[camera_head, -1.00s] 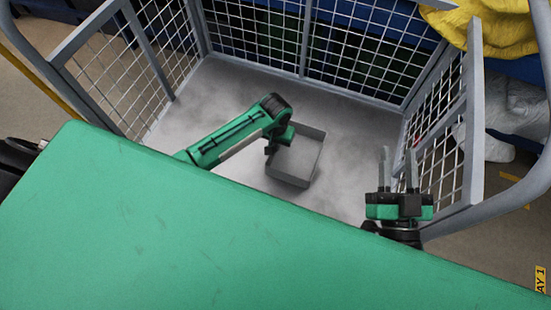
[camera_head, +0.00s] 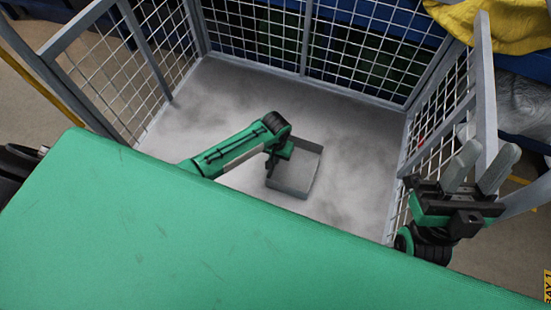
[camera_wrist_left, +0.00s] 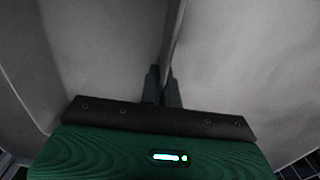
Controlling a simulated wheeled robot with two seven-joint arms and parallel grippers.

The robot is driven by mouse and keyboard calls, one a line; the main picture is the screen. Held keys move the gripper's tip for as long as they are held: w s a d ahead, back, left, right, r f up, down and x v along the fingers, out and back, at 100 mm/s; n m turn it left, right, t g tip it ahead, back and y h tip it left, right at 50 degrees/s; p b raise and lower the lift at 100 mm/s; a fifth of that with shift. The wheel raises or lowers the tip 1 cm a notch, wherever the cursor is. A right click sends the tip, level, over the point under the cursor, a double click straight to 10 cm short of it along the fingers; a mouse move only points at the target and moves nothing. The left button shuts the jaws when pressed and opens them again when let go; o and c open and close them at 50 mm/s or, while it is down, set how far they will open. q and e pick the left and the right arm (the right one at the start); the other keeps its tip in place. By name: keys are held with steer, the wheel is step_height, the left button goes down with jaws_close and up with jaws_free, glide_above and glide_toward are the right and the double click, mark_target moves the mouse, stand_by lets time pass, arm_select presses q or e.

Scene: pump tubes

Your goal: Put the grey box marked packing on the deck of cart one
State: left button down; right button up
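The grey box (camera_head: 296,172) is an open-topped tray inside the mesh-sided cart, over its grey deck (camera_head: 345,112). No marking on it is readable. I cannot tell whether its bottom touches the deck. My left gripper (camera_head: 276,158) is at the box's left side. In the left wrist view its two fingers (camera_wrist_left: 163,88) are close together, with the thin box wall (camera_wrist_left: 174,42) between them. My right gripper (camera_head: 480,168) is empty at the cart's right side, by the mesh panel, with its fingers apart. No cart number is readable.
Mesh panels (camera_head: 350,40) enclose the cart's back and sides. Bare deck surrounds the box, with wide room behind it. A yellow cloth-like item (camera_head: 495,25) and a grey bundle (camera_head: 525,102) lie outside the cart at right.

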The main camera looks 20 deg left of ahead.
arm_select(q)
steer(key=shift+f, duration=0.1)
steer(key=shift+f, duration=0.1)
steer(key=c, duration=1.6)
jaws_free()
steer(key=shift+c, duration=0.2)
